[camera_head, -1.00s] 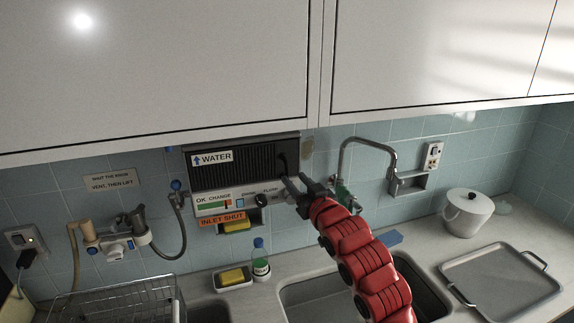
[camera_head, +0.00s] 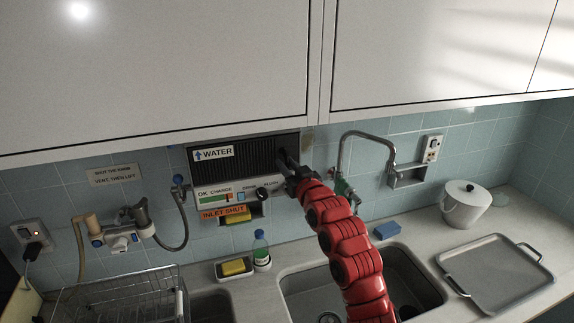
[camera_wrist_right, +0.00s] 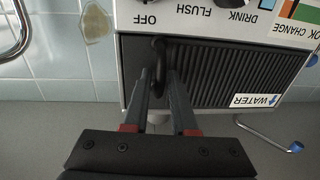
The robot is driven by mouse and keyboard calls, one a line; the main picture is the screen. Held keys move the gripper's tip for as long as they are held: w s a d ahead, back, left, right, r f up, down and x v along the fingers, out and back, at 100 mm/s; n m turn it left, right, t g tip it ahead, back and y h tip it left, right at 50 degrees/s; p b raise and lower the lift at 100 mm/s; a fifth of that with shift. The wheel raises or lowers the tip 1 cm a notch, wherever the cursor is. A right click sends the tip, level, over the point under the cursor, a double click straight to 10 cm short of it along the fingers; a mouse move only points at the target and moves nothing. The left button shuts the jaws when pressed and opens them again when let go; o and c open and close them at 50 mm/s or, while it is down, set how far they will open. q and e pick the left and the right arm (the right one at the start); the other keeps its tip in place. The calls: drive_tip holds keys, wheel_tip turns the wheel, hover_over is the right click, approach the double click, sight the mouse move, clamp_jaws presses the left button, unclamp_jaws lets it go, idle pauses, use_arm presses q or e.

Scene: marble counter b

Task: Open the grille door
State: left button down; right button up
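The dark grille door (camera_head: 250,156) is on the front of the water unit on the tiled wall, under the white cabinets, and looks closed. In the right wrist view the ribbed grille (camera_wrist_right: 225,75) appears upside down, with a dark bar handle (camera_wrist_right: 158,60) near its left edge. My right gripper (camera_head: 285,160) reaches the grille's right end. In the wrist view my right gripper's fingers (camera_wrist_right: 162,80) are apart, with the handle at their tips, partly between them. I cannot tell whether they touch it. My left gripper is not in view.
Below the grille is a control panel (camera_head: 215,198) with a knob (camera_head: 262,193) and an orange "INLET SHUT" label (camera_head: 223,211). A tap (camera_head: 343,150) stands right of the unit. A hose (camera_head: 184,215) hangs at left. The cabinet (camera_head: 150,80) overhangs closely above.

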clamp_jaws()
idle(1.1)
